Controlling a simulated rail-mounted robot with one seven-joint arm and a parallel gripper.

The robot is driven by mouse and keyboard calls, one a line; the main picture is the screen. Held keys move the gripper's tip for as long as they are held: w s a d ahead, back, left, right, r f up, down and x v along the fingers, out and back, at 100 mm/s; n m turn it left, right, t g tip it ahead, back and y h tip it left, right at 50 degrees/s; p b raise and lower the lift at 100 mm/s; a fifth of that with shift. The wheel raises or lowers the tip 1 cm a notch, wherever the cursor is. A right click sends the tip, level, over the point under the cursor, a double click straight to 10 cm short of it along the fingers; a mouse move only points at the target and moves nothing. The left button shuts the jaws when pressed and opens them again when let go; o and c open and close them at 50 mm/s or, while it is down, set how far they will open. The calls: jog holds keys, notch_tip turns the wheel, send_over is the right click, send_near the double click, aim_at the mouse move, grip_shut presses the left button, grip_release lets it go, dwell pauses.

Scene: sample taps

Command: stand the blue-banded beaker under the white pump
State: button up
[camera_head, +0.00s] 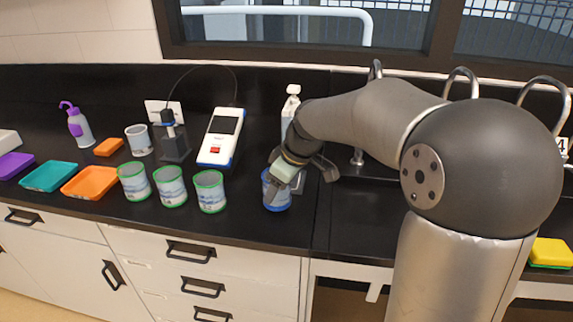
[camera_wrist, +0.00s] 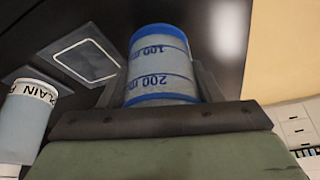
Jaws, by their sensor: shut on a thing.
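The blue-banded beaker (camera_head: 276,197) is near the counter's front edge, in front of the white pump. It also shows in the wrist view (camera_wrist: 160,68), with blue bands and 100 and 200 marks. My gripper (camera_head: 281,178) is shut on its sides, with a finger on each side in the wrist view. I cannot tell whether its base touches the counter. The white pump (camera_head: 292,100) stands behind my gripper; my arm hides its lower part. A bottle with dark lettering (camera_wrist: 27,112) is at left in the wrist view, beside a pale-bordered square plate (camera_wrist: 88,60).
Several green-banded beakers (camera_head: 170,187) stand in a row left of my gripper. A white meter (camera_head: 221,137) and dark probe stand (camera_head: 174,145) are behind them. Orange (camera_head: 90,183) and teal (camera_head: 50,177) trays lie farther left. Sink taps (camera_head: 461,82) are at right.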

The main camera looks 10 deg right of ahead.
jog(key=w+d, duration=0.1)
jog(key=w, duration=0.2)
jog(key=w+d+p, duration=0.1)
jog(key=w+d, duration=0.1)
jog(key=w, duration=0.2)
jog(key=w+d+p, duration=0.1)
jog(key=w, duration=0.3)
jog(key=shift+d, duration=0.2)
jog(key=shift+s+f, duration=0.1)
jog(key=shift+f, duration=0.65)
jog(key=shift+f, duration=0.15)
jog(key=o, duration=1.1)
